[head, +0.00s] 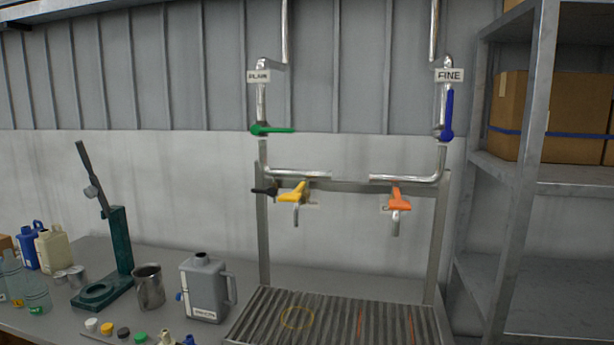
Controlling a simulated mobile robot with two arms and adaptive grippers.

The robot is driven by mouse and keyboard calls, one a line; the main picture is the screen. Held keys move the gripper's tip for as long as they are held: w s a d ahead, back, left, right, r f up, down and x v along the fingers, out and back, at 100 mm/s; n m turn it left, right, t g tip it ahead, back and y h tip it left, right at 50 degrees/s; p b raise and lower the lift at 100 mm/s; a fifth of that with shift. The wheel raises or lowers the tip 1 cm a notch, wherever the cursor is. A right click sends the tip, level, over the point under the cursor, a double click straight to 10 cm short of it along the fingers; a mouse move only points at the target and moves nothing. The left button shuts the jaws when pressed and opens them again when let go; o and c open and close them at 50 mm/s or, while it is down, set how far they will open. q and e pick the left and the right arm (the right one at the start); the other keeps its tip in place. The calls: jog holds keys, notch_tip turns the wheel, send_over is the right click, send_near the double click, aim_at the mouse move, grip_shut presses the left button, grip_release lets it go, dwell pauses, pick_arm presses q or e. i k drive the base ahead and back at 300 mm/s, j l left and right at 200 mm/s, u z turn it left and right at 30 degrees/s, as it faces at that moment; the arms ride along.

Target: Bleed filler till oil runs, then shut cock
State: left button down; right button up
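Two metal pipes come down the wall. The left pipe (262,103) bears a hard-to-read label and a green lever (272,130) lying level. The right pipe (442,160) bears a "FINE" label (449,75) and a blue lever (448,116) standing upright. Below, a yellow-handled cock (293,192) and an orange-handled cock (399,199) each have a spout pointing down. A small black handle (264,190) sits left of the yellow one. No oil shows at either spout. Neither of my grippers is in view.
A slatted drip tray (335,315) with a yellow ring mark lies under the spouts. Left of it on the bench stand a grey can (204,288), a metal mug (149,287), a green press (120,245), bottles and several caps. A metal shelf (515,190) with cardboard boxes stands right.

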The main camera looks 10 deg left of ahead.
aim_at(260, 191)
jog(key=i+j+u, duration=0.15)
jog(key=i+j, duration=0.15)
jog(key=i+j+u, duration=0.2)
jog(key=i, duration=0.25)
